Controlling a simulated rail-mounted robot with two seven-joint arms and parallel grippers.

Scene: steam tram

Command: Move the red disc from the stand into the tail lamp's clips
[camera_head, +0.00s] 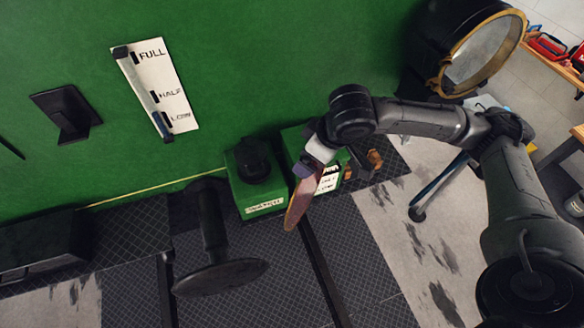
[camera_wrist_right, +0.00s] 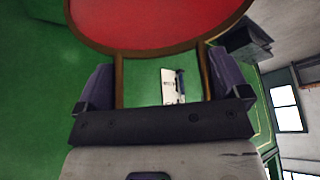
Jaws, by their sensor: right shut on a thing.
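The red disc (camera_wrist_right: 155,18) has a brown rim and two brown legs, and it fills the top of the right wrist view. My right gripper (camera_wrist_right: 161,78) is shut on its legs, with a purple-grey finger at each side. In the head view the disc (camera_head: 298,205) is seen nearly edge-on, hanging below my right gripper (camera_head: 309,168) in front of a green box. It is held clear of the floor. I cannot tell which thing is the tail lamp, and its clips are not made out. The stand is not clearly identified. My left gripper is not in view.
Green boxes (camera_head: 252,192) stand at the green wall; one has a black knob. A black pedestal with a round plate (camera_head: 220,277) is in front. A brass-rimmed lamp (camera_head: 425,45) is at upper right. The wall bears a FULL/HALF/LOW plate (camera_head: 160,78) and a black bracket (camera_head: 68,112).

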